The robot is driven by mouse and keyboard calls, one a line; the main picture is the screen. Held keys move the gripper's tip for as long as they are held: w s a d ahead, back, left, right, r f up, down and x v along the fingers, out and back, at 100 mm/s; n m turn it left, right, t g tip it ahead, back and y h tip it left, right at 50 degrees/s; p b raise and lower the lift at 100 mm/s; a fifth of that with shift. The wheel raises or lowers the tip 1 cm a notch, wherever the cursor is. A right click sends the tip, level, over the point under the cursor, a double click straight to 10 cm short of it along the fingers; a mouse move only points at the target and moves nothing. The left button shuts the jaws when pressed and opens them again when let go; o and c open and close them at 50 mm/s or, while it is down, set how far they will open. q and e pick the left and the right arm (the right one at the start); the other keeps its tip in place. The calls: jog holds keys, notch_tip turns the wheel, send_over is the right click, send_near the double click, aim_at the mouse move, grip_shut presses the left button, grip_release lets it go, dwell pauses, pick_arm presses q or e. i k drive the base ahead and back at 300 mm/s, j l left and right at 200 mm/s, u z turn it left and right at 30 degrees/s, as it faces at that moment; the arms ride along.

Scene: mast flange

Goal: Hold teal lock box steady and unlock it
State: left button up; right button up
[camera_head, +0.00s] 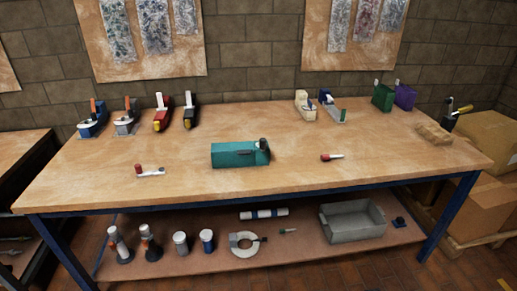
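The teal lock box (228,155) sits on the middle of the wooden workbench (300,178), near its front half. A dark grey part, maybe a lever or latch, lies along its top front and rises at its right end. Whether it is locked cannot be told. A small red-handled tool (332,157) lies to the right of the box. A small white piece with a red upright knob (150,171) is to the left. Nothing touches the box apart from the bench. Neither of my grippers is in view.
Several clamp-like tools, including a red one (162,114), stand along the back. Green (383,97) and purple (405,97) boxes are at back right, a tan block (433,133) at the right end. A grey bin (352,221) is on the lower shelf. Bench around the box is clear.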

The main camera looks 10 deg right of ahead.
aim_at(263, 141)
jog(key=i+l+u, duration=0.15)
jog(key=l, duration=0.25)
jog(key=i+l+u, duration=0.2)
jog(key=l, duration=0.25)
jog(key=i+l+u, duration=0.15)
jog(key=l, duration=0.3)
jog(key=i+l+u, duration=0.15)
jog(key=l, duration=0.3)
jog(key=i+l+u, duration=0.2)
jog(key=l, duration=0.25)
jog(key=k, duration=0.1)
